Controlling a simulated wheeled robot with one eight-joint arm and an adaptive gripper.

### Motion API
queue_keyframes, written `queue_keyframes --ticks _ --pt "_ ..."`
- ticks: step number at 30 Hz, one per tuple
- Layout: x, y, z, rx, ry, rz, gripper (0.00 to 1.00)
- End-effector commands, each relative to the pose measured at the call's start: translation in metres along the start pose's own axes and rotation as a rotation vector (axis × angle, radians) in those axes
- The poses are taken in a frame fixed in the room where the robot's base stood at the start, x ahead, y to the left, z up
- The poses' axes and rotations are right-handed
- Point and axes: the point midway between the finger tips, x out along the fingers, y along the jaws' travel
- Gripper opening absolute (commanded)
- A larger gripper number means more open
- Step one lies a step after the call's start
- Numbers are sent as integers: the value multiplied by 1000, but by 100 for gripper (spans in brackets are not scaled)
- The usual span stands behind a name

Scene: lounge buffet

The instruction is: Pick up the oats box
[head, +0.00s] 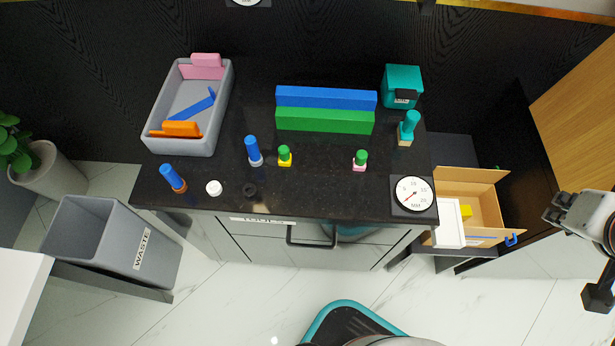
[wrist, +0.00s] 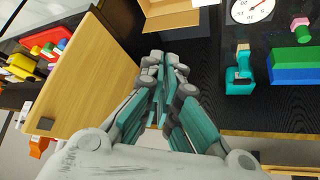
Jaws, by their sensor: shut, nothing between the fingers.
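No box with a readable oats label shows, so I cannot tell which thing is the oats box. My gripper (wrist: 165,62) is shut and empty in the middle of the wrist view, its teal fingers together. It hangs beside a light wooden panel (wrist: 85,85), clear of the things on the black counter (head: 320,180). In the head view part of my arm shows at the right edge. A teal box (head: 403,80) with a dark label stands at the counter's back right. Red and yellow items (wrist: 20,65) show small at the left of the wrist view.
A grey tray (head: 185,145), a long blue and green block (head: 325,110), a dial scale (head: 413,194) and several small coloured pieces are on the counter. An open cardboard box (head: 465,180) sits right of it. A waste bin (head: 110,240) stands left.

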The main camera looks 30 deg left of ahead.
Motion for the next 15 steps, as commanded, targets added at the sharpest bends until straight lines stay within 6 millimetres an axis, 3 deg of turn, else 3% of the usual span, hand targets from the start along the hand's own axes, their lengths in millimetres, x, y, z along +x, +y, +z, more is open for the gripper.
queue_keyframes --ticks 1,8,15 --pt "0 0 0 0 0 0 18" --pt "0 0 0 0 0 0 70" --pt "7 0 -13 -22 -22 0 73"
